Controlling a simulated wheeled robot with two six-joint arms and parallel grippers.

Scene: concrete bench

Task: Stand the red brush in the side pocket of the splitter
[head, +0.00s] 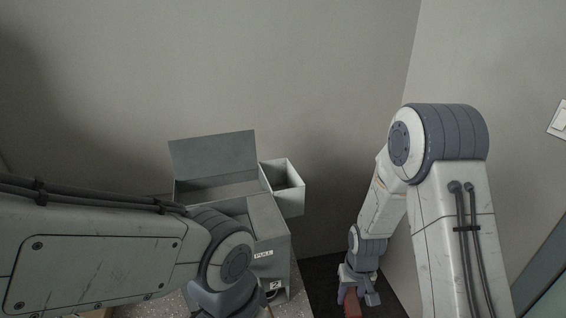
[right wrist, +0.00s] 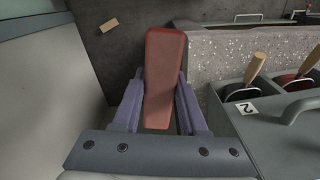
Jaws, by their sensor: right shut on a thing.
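The red brush (right wrist: 163,70) is between the fingers of my right gripper (right wrist: 160,95), which is shut on it; only a plain red, block-like part shows. In the head view, my right gripper (head: 358,290) hangs low at the right, beyond the bench's right side, with a bit of red at its tip. The splitter appears to be the grey box (head: 262,222) left of it, with a raised panel at its back. Its open side pocket (head: 292,201) juts out on the right, apart from my right gripper. My left gripper is hidden below the picture or behind its arm.
In the right wrist view, the speckled bench (right wrist: 235,58) lies right of the brush. Wooden-handled tools (right wrist: 255,70) stand in openings beside a "2" label. A small wooden block (right wrist: 108,25) lies on the dark floor. The wall (head: 335,120) rises behind the splitter.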

